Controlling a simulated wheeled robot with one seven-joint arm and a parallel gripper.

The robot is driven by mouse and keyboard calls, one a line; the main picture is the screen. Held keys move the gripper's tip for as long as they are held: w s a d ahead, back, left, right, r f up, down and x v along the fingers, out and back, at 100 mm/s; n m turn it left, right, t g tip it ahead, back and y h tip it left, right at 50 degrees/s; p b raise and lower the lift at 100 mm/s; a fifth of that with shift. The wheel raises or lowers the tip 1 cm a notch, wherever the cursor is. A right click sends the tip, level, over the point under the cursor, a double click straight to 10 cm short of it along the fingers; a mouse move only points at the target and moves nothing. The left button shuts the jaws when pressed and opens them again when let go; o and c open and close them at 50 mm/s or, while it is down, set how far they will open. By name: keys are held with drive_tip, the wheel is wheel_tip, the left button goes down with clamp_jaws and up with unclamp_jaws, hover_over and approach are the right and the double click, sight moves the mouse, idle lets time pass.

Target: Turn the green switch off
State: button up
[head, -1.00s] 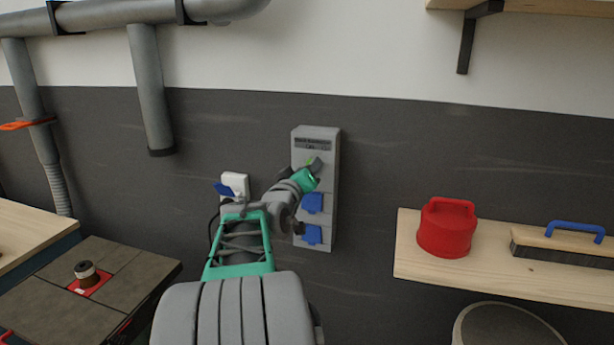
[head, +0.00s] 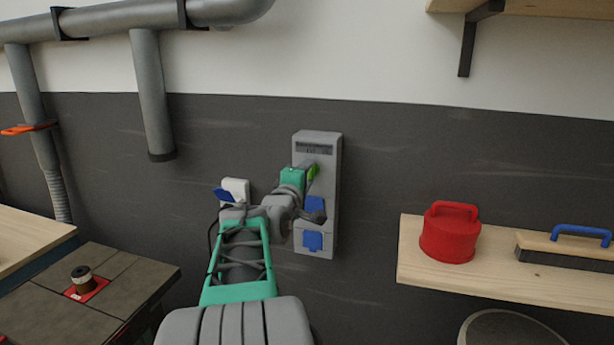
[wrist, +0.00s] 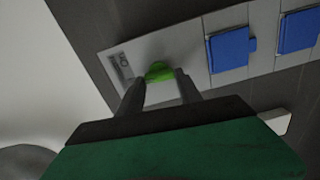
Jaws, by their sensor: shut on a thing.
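The green switch (head: 313,172) sits on the upper front of a grey wall box (head: 332,150). In the wrist view the green switch (wrist: 159,72) shows between the tips of my two dark fingers. My gripper (wrist: 160,80) is shut on it, with one finger on each side. In the head view my gripper (head: 308,174) reaches the box from the left, and its teal body and wrist hide part of the box. The exact angle of the switch is hard to tell.
Blue socket covers (head: 313,241) sit below the switch on the same box. A white socket with a blue flap (head: 236,189) is on the wall to the left. A shelf (head: 415,262) with a red container (head: 450,235) is at right. Grey pipes (head: 150,90) run at upper left.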

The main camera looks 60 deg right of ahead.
drive_tip(key=shift+n, duration=0.6)
drive_tip(key=o, duration=1.4)
drive_tip(key=a, duration=0.2)
drive_tip(key=s+a+b, duration=0.1)
drive_tip(key=a, duration=0.2)
drive_tip(key=a+b, duration=0.1)
drive_tip(key=a, duration=0.1)
drive_tip(key=shift+s+a, duration=0.15)
drive_tip(key=shift+a, duration=0.25)
